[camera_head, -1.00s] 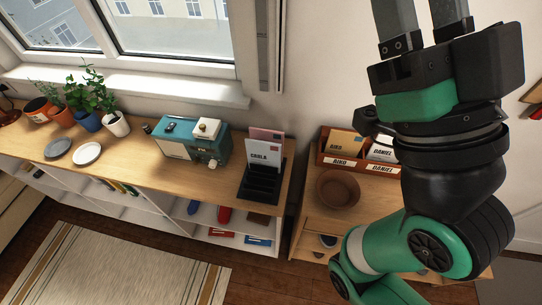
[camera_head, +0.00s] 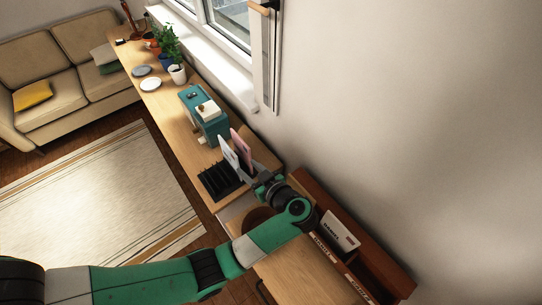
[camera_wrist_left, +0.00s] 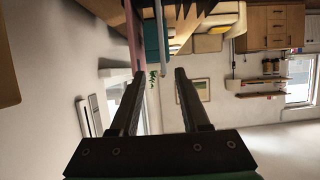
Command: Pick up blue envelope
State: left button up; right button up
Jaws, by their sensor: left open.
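No envelope that is clearly blue shows in the head view. A white envelope (camera_head: 228,153) and a pink envelope (camera_head: 241,148) stand upright at the far end of the black slotted rack (camera_head: 216,182). My left gripper (camera_head: 252,180) is beside the rack's wall-side end, close to the envelopes. In the left wrist view my left gripper (camera_wrist_left: 160,74) is open with nothing between its fingers. A pink upright strip (camera_wrist_left: 134,38) and a thin pale blue-grey strip (camera_wrist_left: 160,26) show beyond the fingertips; I cannot tell whether the latter is an envelope. My right gripper is out of view.
A teal machine (camera_head: 205,115) stands beyond the rack on the long wooden counter (camera_head: 170,100). A wooden box (camera_head: 385,262) holding a white labelled card (camera_head: 340,231) is right of my arm. A brown bowl (camera_head: 257,218) is partly hidden by my arm. The wall is close behind.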

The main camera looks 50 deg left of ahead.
aim_at(228, 151)
pick_arm(q)
jog(key=s+b+x, duration=0.1)
jog(key=b+x, duration=0.1)
jog(key=x, duration=0.6)
jog(key=shift+r, duration=0.4)
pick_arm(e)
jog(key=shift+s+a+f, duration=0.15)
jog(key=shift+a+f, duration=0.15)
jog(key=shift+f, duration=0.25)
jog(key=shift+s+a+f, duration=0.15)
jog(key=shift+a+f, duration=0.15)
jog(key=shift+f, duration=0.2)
pick_arm(q)
jog(key=b+x, duration=0.1)
jog(key=x, duration=0.1)
jog(key=b+x, duration=0.1)
jog(key=x, duration=0.2)
jog(key=shift+w+a+r, duration=0.15)
jog(key=shift+w, duration=0.1)
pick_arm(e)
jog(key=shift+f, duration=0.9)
pick_arm(q)
jog(key=shift+c, duration=0.3)
grip_shut()
